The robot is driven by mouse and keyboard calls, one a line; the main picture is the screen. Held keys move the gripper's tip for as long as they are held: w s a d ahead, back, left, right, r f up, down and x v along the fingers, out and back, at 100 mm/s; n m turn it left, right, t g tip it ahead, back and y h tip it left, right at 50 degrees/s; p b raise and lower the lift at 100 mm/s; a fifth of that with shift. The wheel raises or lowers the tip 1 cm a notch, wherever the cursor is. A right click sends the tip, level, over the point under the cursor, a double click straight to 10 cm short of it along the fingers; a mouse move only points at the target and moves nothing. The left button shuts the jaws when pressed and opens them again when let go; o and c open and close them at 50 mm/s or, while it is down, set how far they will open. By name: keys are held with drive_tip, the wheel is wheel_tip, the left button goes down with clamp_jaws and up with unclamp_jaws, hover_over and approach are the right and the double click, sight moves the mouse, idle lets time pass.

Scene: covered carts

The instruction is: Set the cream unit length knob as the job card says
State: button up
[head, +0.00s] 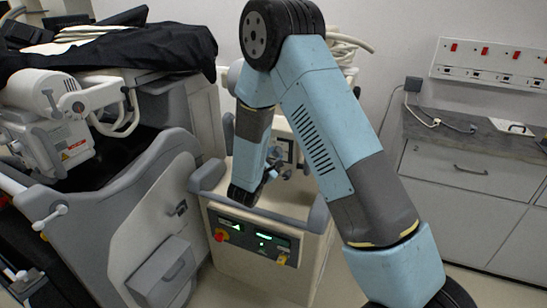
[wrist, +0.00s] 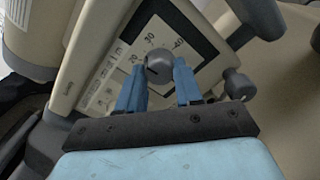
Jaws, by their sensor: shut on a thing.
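The cream unit (head: 238,270) stands in the middle of the head view. My gripper (wrist: 160,72) has its blue fingers closed on the round dark grey length knob (wrist: 158,62) in the wrist view. The knob sits on a pale dial plate (wrist: 122,72) marked with 20, 30 and 40 around it. A dark line shows on the knob's face, but which mark it points at is hard to tell. In the head view my gripper (head: 268,178) reaches behind the unit's front panel, and the knob is mostly hidden there. No job card can be read.
A second dark knob (wrist: 239,85) sticks out right of the dial. The front panel has a red button (head: 220,235) and green displays. A grey-and-white cart (head: 100,215) under black cloth stands close on the left. A counter (head: 465,140) is at right.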

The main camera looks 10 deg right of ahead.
drive_tip(key=m, duration=0.6)
drive_tip(key=shift+f, duration=0.1)
drive_tip(key=m, duration=0.4)
drive_tip(key=shift+s+m, duration=0.1)
drive_tip(key=shift+m, duration=0.2)
drive_tip(key=shift+f+m, duration=0.1)
drive_tip(key=shift+m, duration=1)
drive_tip(key=shift+s+f, duration=0.1)
drive_tip(key=o, duration=0.8)
drive_tip(key=shift+c, duration=0.2)
drive_tip(key=shift+o, duration=1.4)
drive_tip(key=shift+r, duration=0.2)
drive_tip(key=v, duration=1.3)
drive_tip(key=shift+s+a, duration=0.2)
drive_tip(key=shift+s, duration=0.05)
